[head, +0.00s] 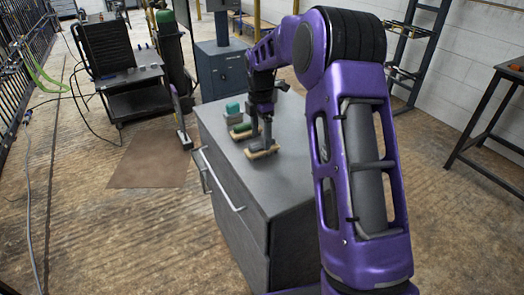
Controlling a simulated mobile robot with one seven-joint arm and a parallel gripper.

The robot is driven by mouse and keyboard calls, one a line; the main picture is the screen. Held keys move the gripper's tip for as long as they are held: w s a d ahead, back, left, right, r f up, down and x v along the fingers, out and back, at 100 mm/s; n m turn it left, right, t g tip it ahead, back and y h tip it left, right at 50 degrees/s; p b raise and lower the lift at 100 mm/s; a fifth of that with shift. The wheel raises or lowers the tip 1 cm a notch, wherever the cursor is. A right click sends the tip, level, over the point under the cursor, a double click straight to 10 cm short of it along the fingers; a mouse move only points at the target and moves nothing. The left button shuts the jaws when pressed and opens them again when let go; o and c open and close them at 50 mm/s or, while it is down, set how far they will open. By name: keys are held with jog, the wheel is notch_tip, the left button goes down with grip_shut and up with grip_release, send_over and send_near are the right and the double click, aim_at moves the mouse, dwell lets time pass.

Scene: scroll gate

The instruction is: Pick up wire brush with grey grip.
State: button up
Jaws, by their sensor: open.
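The wire brush with the grey grip (262,151) lies on top of the grey cabinet (285,188), with a tan base showing under a dark grey upper part. The gripper is open. A similar brush with a green grip (241,129) lies just behind and to the left, close to the gripper.
A green block-like object (233,106) stands farther back on the cabinet. The cabinet top is bare to the right and front. A brown mat (150,160) lies on the floor at left; a black cart (135,95) stands behind it. A dark table (490,120) is at right.

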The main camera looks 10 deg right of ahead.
aim_at(262, 141)
jog(key=f, duration=0.5)
jog(key=shift+w+d+f+b, duration=0.15)
jog(key=shift+w+d+b, duration=0.1)
jog(key=shift+b, duration=0.05)
grip_shut()
